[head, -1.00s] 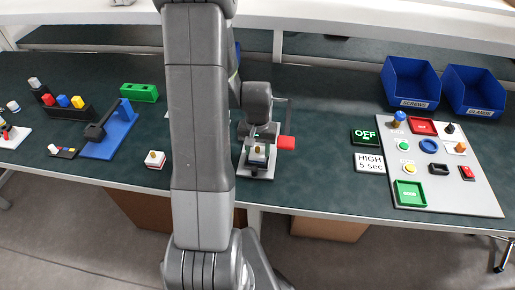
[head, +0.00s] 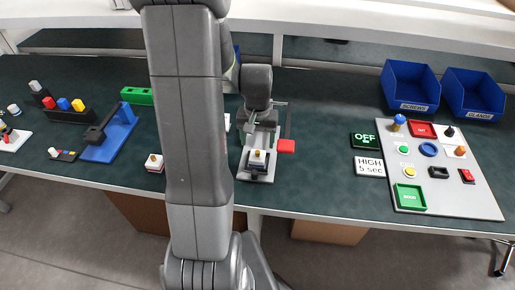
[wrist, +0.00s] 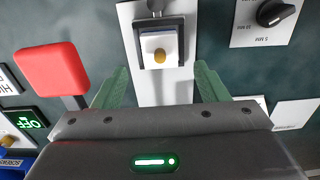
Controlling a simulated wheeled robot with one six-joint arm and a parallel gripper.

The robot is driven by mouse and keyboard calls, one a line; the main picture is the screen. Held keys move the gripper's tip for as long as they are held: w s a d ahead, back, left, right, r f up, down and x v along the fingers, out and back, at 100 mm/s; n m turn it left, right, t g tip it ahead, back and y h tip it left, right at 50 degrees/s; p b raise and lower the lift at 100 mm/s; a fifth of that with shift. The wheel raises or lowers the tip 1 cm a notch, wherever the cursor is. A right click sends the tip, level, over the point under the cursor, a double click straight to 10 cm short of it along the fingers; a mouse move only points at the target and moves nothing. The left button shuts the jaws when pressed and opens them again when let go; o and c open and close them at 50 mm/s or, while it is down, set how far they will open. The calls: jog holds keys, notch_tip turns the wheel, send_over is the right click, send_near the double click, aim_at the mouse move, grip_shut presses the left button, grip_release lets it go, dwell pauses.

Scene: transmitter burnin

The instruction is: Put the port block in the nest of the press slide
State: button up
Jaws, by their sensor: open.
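The port block, a white block (wrist: 150,43) with a brass-coloured knob on it, sits within the dark nest (wrist: 178,22) of the press slide. The nest is on a pale plate (wrist: 165,90). In the head view the block (head: 258,159) is at the front of the press, looking level. My gripper (wrist: 161,75) is open, with its green fingers apart and nothing between them. It is clear of the block, which lies ahead of the fingertips in the wrist view. In the head view my gripper (head: 263,124) is behind the block. Whether the block is fully seated is hard to tell.
The press's red handle (head: 286,146) stands just right of the block. A button panel (head: 450,196) and blue bins (head: 410,85) are at the right. A blue fixture (head: 112,138) stands at the left.

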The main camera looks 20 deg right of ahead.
notch_tip(320, 180, up, 6)
jog(key=shift+f, duration=0.1)
